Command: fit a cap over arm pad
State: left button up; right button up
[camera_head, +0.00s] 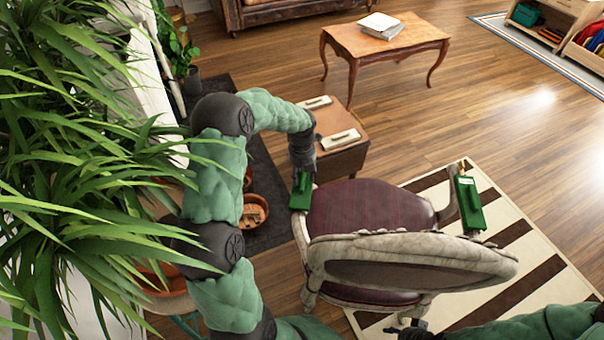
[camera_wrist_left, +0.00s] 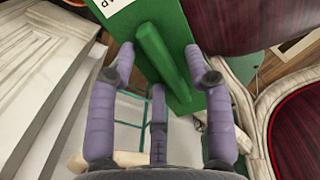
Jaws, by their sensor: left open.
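A chair (camera_head: 370,210) with dark purple upholstery and a pale carved frame stands with its back towards me. A green cap (camera_head: 301,192) with a raised ridge is at the end of its left arm. A second green cap (camera_head: 468,203) sits on the right arm. My left gripper (camera_head: 302,171) is open, right at the left cap. In the left wrist view, its purple fingers (camera_wrist_left: 157,88) spread around the ridge of the green cap (camera_wrist_left: 176,28); contact is unclear. The arm pad beneath is hidden. My right gripper (camera_head: 407,330) is partly visible at the bottom edge, away from the caps.
A brown stool (camera_head: 343,160) behind the chair's left arm carries two cream pieces (camera_head: 340,139). A leafy plant (camera_head: 75,150) crowds the left side, close to my left arm. A terracotta pot (camera_head: 254,210) stands left of the chair. A striped rug (camera_head: 500,250) lies right.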

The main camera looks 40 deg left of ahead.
pick_arm(q)
notch_tip(320, 180, up, 12)
dwell(0.5)
dwell(0.6)
